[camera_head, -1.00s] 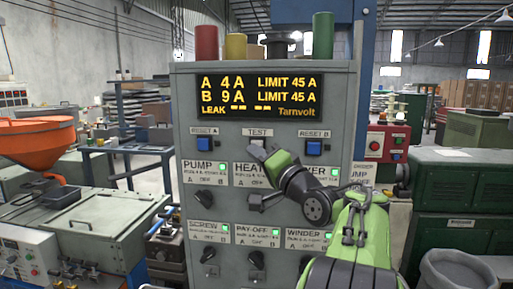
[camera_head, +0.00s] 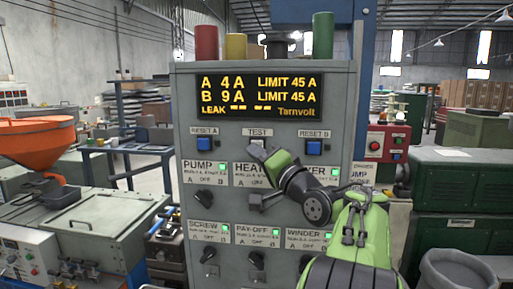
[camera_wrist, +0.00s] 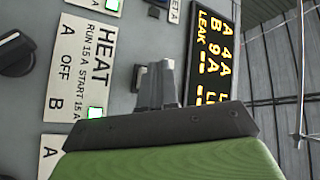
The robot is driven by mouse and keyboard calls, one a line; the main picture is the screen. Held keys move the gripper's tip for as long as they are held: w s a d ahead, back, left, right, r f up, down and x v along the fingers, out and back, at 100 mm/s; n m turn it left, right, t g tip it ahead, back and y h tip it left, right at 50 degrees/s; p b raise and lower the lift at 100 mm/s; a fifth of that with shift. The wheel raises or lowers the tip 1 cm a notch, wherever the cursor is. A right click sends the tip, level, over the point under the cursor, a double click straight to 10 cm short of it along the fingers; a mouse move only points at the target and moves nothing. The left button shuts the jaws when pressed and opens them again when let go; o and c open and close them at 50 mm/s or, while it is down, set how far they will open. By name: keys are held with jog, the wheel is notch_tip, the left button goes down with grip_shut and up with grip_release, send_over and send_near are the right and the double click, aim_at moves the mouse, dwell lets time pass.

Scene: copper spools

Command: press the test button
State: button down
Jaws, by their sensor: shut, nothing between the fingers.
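The grey control panel (camera_head: 345,130) stands in front of me, with a TEST label (camera_head: 258,132) in the middle between the two reset buttons. My gripper (camera_head: 257,152) is shut and empty, its tip just below that label. The test button itself is mostly or wholly hidden behind the fingertips in the head view. In the wrist view my fingers (camera_wrist: 157,84) are together and point at the panel face. A dark shape shows beside them, but I cannot tell if it is the button. Whether the tips touch the panel cannot be told.
The display (camera_head: 260,95) reads A 4 A, B 9 A, with dashes after LEAK. Blue reset buttons A (camera_head: 196,145) and B (camera_head: 314,147) sit either side. Several rotary switches with green lamps lie below, including the HEAT row (camera_wrist: 75,65).

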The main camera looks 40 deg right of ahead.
jog(key=shift+w+d, duration=0.3)
jog(key=shift+d, duration=0.05)
jog(key=shift+w+d+p, duration=0.2)
jog(key=shift+d+p, duration=0.15)
jog(key=shift+p, duration=0.2)
dwell(0.7)
jog(key=shift+a, duration=0.1)
jog(key=shift+s+a+b, duration=0.5)
jog(key=shift+a+b, duration=0.1)
jog(key=s+a+b, duration=0.1)
jog(key=a, duration=0.1)
jog(key=s+a+b, duration=0.1)
jog(key=s+a, duration=0.1)
dwell(0.5)
